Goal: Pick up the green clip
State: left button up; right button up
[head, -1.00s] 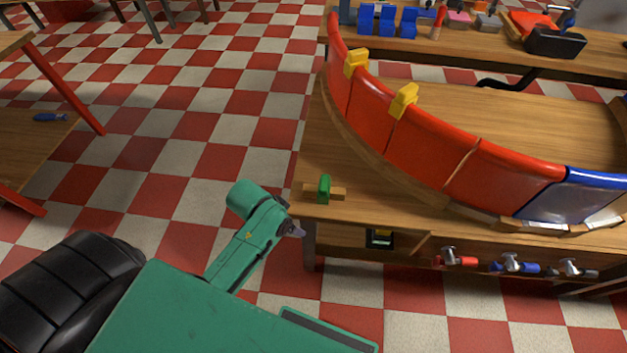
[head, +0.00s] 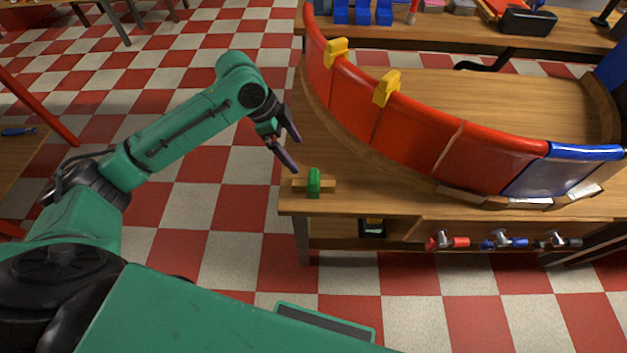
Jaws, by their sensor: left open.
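The green clip (head: 314,183) stands upright on a small wooden block (head: 327,186) near the left front corner of the workbench. My left gripper (head: 297,155) is open and empty. It hangs from the end of my green left arm, above and a little left of the clip, with its fingers pointing down and to the right. The fingertips look apart from the clip. My right gripper is not in the view.
A curved red duct wall (head: 410,134) with two yellow clips (head: 387,88) stands on the workbench (head: 350,203) behind the green clip. Its right end is a blue-edged panel (head: 560,172). Tools (head: 505,241) hang along the bench front.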

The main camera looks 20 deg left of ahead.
pick_arm(q)
jog(key=p+x, duration=0.1)
jog(key=x, duration=1.2)
jog(key=shift+d+f, duration=0.1)
jog(key=shift+f, duration=0.2)
jog(key=c, duration=1.3)
jog(key=shift+o, duration=0.2)
notch_tip(320, 180, up, 21)
notch_tip(320, 180, up, 4)
jog(key=p, duration=0.6)
send_over(311, 176)
jog(key=shift+w+d+r, duration=0.1)
jog(key=shift+w+d, duration=0.05)
jog(key=shift+d, duration=0.15)
